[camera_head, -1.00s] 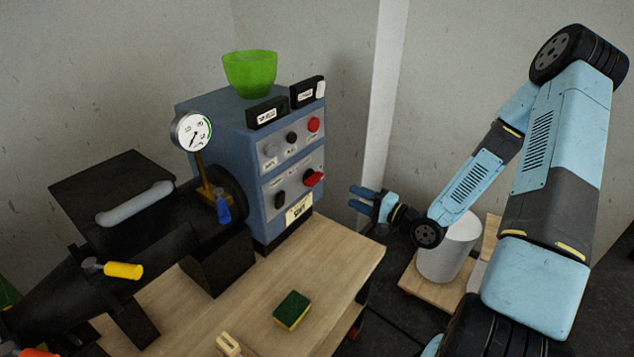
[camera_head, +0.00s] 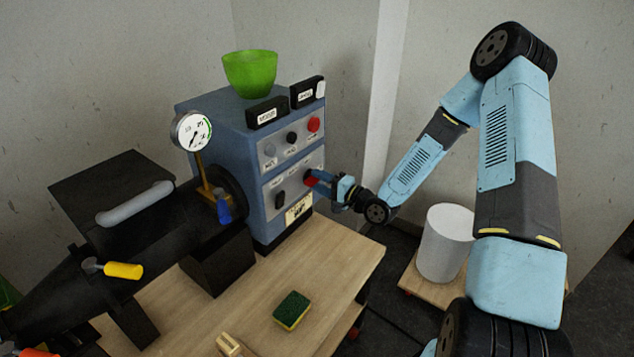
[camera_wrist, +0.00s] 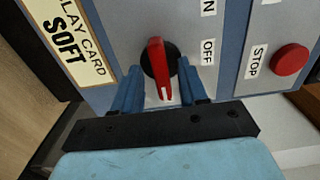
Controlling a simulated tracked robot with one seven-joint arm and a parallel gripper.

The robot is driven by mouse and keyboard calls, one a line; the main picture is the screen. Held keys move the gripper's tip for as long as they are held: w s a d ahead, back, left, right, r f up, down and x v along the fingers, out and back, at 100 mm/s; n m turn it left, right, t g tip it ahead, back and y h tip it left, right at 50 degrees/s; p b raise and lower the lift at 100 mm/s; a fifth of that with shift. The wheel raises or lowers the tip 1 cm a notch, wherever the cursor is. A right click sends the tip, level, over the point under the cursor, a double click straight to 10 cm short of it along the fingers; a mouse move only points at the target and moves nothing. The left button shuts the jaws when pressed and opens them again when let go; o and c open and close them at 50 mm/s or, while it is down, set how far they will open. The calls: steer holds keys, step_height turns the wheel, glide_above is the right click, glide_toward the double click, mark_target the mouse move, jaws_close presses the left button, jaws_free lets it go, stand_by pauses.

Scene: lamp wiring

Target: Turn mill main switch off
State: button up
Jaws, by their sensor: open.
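The mill's main switch (camera_wrist: 157,66) is a red rotary handle on a round black base, on the lower grey panel of the blue control box (camera_head: 222,138). In the wrist view an "OFF" label stands to its right and a label ending in "N" stands above that, partly cut off. The handle's white mark points down toward my gripper. My gripper (camera_wrist: 157,82) is open, with one blue finger on each side of the handle; I cannot tell whether they touch it. In the head view my gripper (camera_head: 318,179) covers much of the switch.
A red STOP button (camera_wrist: 290,60) lies right of the switch in the wrist view. A green bowl (camera_head: 250,72) stands on the box. The bench (camera_head: 325,255) holds a sponge (camera_head: 291,309).

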steer(key=shift+w+a, duration=0.15)
steer(key=shift+a, duration=0.05)
steer(key=shift+c, duration=0.4)
